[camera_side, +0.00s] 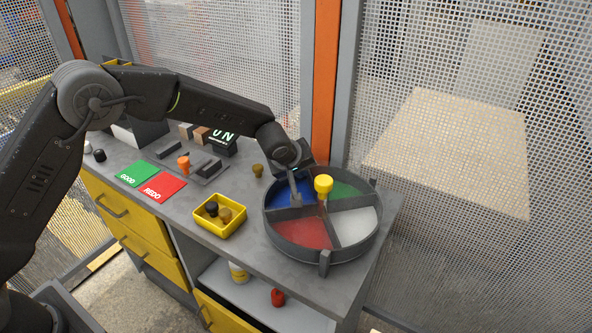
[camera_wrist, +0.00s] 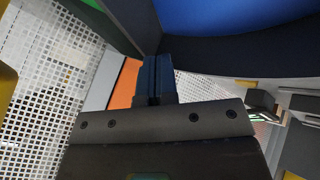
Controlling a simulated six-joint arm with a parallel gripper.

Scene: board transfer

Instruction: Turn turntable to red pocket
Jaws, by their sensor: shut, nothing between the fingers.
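The round grey turntable (camera_side: 322,262) stands at the right end of the bench in the side view. Dividers split it into a red pocket (camera_side: 302,234) at front left, a white pocket (camera_side: 356,226) at front right, a green pocket (camera_side: 345,190) at back right and a blue pocket (camera_side: 280,192) at back left. A yellow knob (camera_side: 323,184) stands near its middle. My gripper (camera_side: 297,203) is shut and empty, pointing down at the blue pocket, left of the knob; contact is unclear. The wrist view shows the closed fingers (camera_wrist: 154,80) near the blue floor (camera_wrist: 235,12).
A yellow bin (camera_side: 219,229) with small pegs sits left of the turntable. Green (camera_side: 136,174) and red (camera_side: 164,188) cards and a grey fixture with an orange peg (camera_side: 184,162) lie farther left. A brown peg (camera_side: 257,171) stands behind the bin. Mesh fencing and an orange post (camera_side: 325,90) stand behind.

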